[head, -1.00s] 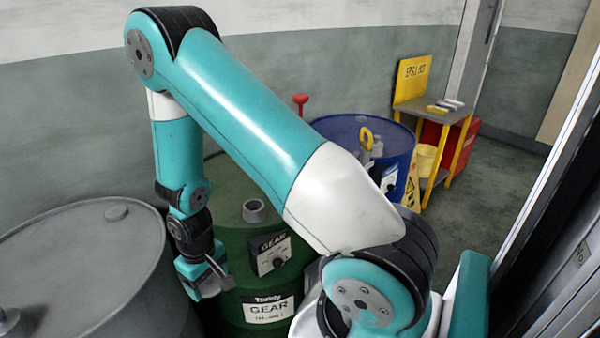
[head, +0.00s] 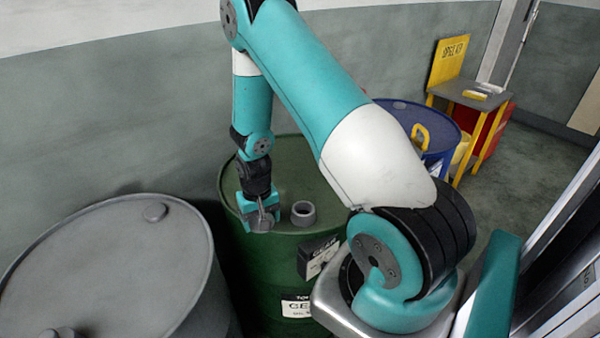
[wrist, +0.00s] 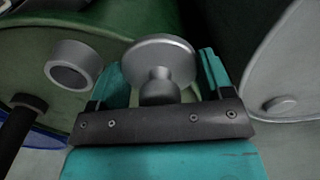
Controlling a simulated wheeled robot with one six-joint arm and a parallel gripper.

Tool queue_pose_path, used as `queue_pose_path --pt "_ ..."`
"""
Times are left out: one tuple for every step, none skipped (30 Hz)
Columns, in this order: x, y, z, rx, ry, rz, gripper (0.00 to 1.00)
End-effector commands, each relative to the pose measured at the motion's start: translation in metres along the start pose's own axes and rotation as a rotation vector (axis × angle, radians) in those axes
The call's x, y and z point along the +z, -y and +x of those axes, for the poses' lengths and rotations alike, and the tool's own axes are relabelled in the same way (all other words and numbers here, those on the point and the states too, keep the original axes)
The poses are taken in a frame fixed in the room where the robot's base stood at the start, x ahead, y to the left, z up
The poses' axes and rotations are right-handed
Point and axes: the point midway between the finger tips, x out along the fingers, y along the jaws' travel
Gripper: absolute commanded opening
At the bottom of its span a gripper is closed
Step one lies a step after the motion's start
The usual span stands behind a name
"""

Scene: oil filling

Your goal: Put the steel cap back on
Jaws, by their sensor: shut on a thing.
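The steel cap (wrist: 160,58), a round grey disc on a narrower stem, is between the fingers of my gripper (wrist: 162,80) in the wrist view. My gripper (head: 262,212) is shut on it and hangs over the left front part of the green drum's top. The green drum (head: 258,275) has a short grey neck (head: 303,213) with an open, hollow mouth. The neck stands just right of my gripper in the head view and left of the cap in the wrist view (wrist: 73,68). The cap is apart from the neck.
A grey drum (head: 100,265) stands at the left, close to the green one. A blue drum (head: 438,160) with a yellow handle (head: 420,136) stands behind at the right. A yellow-framed stand (head: 470,95) is beyond it. The wall runs close behind the drums.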

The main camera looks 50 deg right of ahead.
Motion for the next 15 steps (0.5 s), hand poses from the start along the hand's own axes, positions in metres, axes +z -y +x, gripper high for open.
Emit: queue_pose_path --pt "-0.009 -0.027 -0.02 0.0 0.001 0.11 0.46" --pt "-0.013 -0.041 -0.024 0.0 0.001 0.169 0.46" --pt "-0.017 -0.058 -0.028 0.0 0.001 0.244 0.46" --pt "-0.019 -0.071 -0.031 0.0 0.002 0.298 0.46" --pt "-0.021 -0.083 -0.034 0.0 0.002 0.348 0.46" --pt "-0.023 -0.097 -0.036 0.0 0.001 0.407 0.46" --pt "-0.024 -0.107 -0.038 -0.001 0.001 0.446 0.46" --pt "-0.024 -0.115 -0.039 -0.001 0.001 0.479 0.46" --pt "-0.025 -0.124 -0.04 -0.001 0.001 0.517 0.46" --pt "-0.025 -0.13 -0.04 -0.001 0.001 0.539 0.46" --pt "-0.025 -0.135 -0.04 -0.001 0.001 0.557 0.46" --pt "-0.025 -0.139 -0.04 -0.001 0.001 0.575 0.46" --pt "-0.025 -0.141 -0.039 -0.001 0.001 0.584 0.46" --pt "-0.025 -0.143 -0.037 -0.001 0.001 0.589 0.46" --pt "-0.025 -0.144 -0.035 -0.001 0.001 0.593 0.46"
